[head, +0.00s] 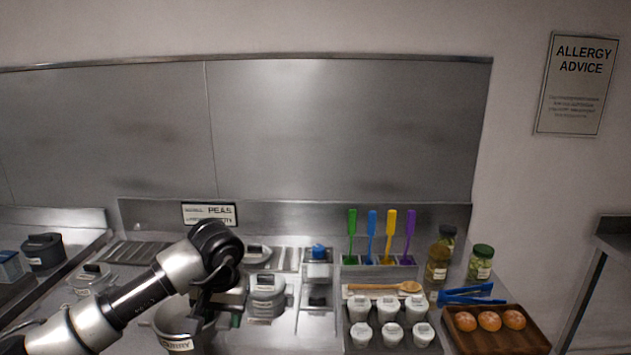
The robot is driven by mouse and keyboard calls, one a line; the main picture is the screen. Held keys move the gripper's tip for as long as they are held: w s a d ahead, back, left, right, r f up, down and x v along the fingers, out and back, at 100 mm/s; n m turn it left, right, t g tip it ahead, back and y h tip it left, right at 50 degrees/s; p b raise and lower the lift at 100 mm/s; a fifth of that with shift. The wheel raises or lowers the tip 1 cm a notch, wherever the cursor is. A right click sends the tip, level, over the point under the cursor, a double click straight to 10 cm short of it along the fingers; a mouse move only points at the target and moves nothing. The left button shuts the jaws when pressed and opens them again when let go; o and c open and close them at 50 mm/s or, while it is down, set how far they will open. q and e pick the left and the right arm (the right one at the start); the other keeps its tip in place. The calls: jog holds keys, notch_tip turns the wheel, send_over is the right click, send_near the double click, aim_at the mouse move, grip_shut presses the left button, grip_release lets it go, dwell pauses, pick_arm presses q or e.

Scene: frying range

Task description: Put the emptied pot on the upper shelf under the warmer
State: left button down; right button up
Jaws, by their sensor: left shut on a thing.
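A metal pot (172,318) with a white label on its front stands at the bottom left of the head view, cut off by the lower edge. My left gripper (204,302) comes down at the pot's right rim and is shut on it. The black wrist hides part of the pot and the exact grip. I cannot tell whether the pot rests on something or is raised. My right gripper is not in view. No upper shelf or warmer can be made out.
Lidded containers (267,287) stand right of the gripper. Several white tubs (390,334), coloured utensils (372,222), a wooden spoon (375,287), jars (480,262), blue tongs (470,294) and a wooden tray (530,340) of buns crowd the right. A dark pot (42,252) is far left.

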aim_at(218, 342)
pick_arm(q)
jog(key=s+f, duration=0.2)
jog(key=s+f+b, duration=0.1)
jog(key=f, duration=0.1)
jog(key=shift+a, duration=0.35)
jog(key=s+f+b, duration=0.1)
jog(key=s+f, duration=0.3)
jog(key=s, duration=0.4)
jog(key=s+a+f+b, duration=0.1)
jog(key=s+f, duration=0.3)
jog(key=s, duration=0.4)
jog(key=shift+s+a+b, duration=0.15)
jog(key=shift+s+b, duration=0.05)
jog(key=shift+b, duration=0.25)
jog(key=shift+w, duration=0.2)
